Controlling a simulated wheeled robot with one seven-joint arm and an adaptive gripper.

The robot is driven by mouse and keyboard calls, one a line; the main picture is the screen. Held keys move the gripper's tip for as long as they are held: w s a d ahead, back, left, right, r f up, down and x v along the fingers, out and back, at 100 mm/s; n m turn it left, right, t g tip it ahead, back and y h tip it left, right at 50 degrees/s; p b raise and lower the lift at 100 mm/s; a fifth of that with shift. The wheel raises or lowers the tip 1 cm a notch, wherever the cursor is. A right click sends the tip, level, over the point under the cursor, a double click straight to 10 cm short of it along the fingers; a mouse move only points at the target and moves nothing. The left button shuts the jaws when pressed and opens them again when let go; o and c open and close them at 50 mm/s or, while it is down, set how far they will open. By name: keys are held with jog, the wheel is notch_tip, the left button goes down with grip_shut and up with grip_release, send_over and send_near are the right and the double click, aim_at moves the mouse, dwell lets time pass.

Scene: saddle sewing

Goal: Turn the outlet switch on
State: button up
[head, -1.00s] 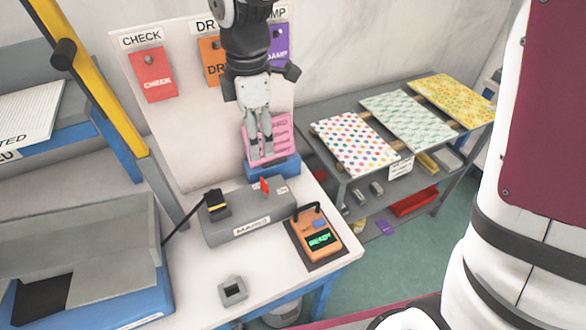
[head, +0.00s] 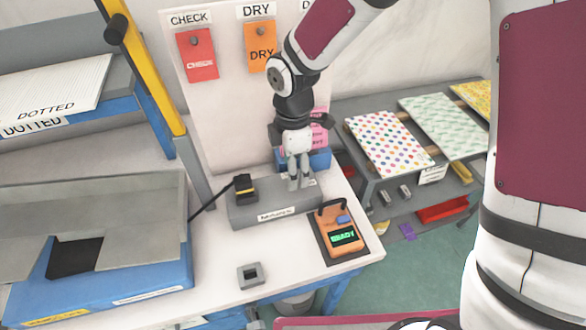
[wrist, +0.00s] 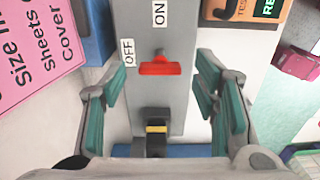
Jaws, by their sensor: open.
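The outlet is a long grey box (head: 262,211) lying on the white worktop, with a black plug with a yellow band (head: 245,187) at its left end. In the wrist view its red switch lever (wrist: 160,68) stands beside the OFF label (wrist: 128,52), with the ON label (wrist: 160,13) farther up the box. My gripper (head: 299,186) is over the right part of the box, pointing down. In the wrist view my gripper (wrist: 162,92) is open and empty, its fingers apart on either side of the lever. In the head view the fingers hide the lever.
An orange tester (head: 340,236) reading READY lies right of the box. A small grey square block (head: 250,275) lies in front. A blue holder with a pink card (head: 318,132) stands behind my gripper. The front worktop has free room.

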jog(key=shift+f, duration=0.55)
jog(key=c, duration=1.2)
jog(key=shift+o, duration=0.2)
